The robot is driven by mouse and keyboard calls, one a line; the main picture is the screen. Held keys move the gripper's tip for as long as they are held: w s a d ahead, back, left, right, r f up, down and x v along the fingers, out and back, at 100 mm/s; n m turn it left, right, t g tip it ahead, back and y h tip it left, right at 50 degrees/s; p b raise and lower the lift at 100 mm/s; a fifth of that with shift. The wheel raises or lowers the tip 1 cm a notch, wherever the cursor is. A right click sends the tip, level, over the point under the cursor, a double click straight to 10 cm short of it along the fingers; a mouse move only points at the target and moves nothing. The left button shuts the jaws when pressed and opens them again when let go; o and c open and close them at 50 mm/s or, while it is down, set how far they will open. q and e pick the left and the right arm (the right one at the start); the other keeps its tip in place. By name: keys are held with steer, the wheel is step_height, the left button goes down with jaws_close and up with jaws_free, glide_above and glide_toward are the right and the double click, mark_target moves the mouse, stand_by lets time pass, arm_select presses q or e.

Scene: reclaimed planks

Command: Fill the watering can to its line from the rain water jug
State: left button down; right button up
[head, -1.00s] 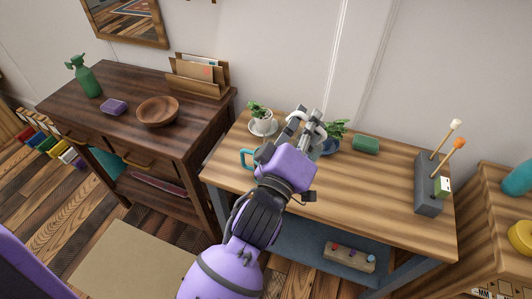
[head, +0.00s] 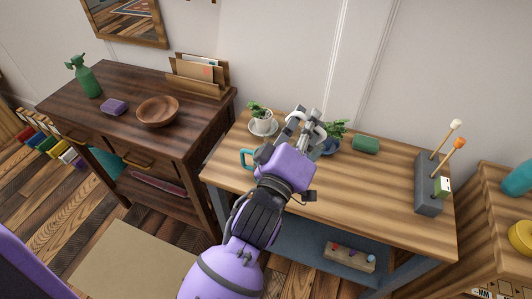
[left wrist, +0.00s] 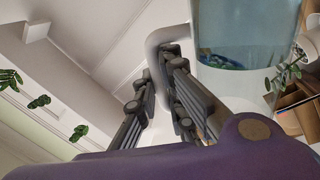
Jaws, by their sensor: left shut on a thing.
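My left gripper (head: 308,126) is shut on the pale handle (left wrist: 160,45) of a clear jug, above the light wooden table. In the left wrist view, the jug's see-through body (left wrist: 238,35) stands beside the fingers, with bluish water showing low in it. In the head view the jug is mostly hidden behind my gripper. A teal handle (head: 247,159), which looks like part of the watering can, shows just left of my wrist. The rest of that thing, with any fill line, is hidden behind my arm. My right gripper is not in view.
A grey stand with mallets (head: 429,192) is at the table's right end. The table's middle right is clear.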

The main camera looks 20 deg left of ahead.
arm_select(q)
steer(key=m, duration=0.1)
steer(key=d+m, duration=0.1)
steer(key=shift+r+m+h, duration=0.2)
steer(key=shift+m+h, duration=0.1)
steer(key=shift+m, duration=0.1)
steer(key=shift+f, duration=0.1)
steer(key=shift+d+f+m+g+p, duration=0.3)
steer(key=shift+d+f+m, duration=0.15)
steer(key=shift+m, duration=0.25)
steer(key=shift+d+f+m+h+p, duration=0.1)
steer(key=shift+d+m+h+p, duration=0.2)
steer(key=shift+d+m+p, duration=0.6)
steer(key=d+f+m+g+p, duration=0.1)
steer(key=d+f+m, duration=0.3)
steer(key=f+m, duration=0.1)
steer(key=shift+m, duration=0.9)
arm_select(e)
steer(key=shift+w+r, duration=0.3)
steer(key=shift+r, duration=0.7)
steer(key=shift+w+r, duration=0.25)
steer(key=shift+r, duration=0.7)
